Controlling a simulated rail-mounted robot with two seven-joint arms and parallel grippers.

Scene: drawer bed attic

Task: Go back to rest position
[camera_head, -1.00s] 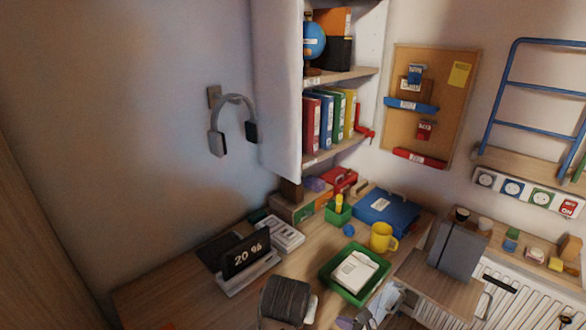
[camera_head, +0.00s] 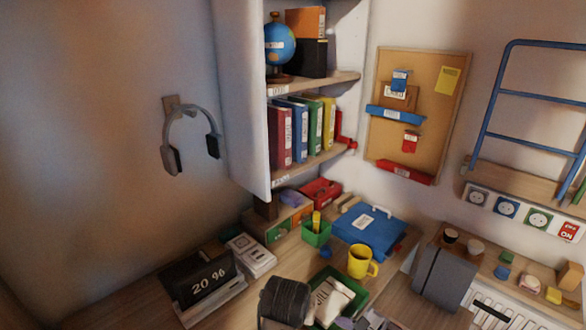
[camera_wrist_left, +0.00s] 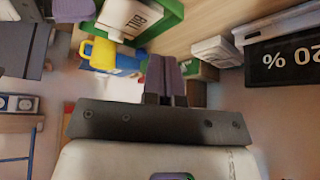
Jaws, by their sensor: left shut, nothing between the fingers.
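My left gripper (camera_wrist_left: 166,78) shows in the left wrist view, its two purple-grey fingers together with nothing between them. In the head view I cannot clearly make out the left gripper. My right gripper is in neither view.
The desk holds the clock (camera_head: 203,278), a yellow mug (camera_head: 361,262), a blue case (camera_head: 368,231) and a green tray (camera_head: 355,301). A dark rounded object (camera_head: 285,300) stands at the front. Shelves (camera_head: 240,100) and headphones (camera_head: 190,135) are on the wall.

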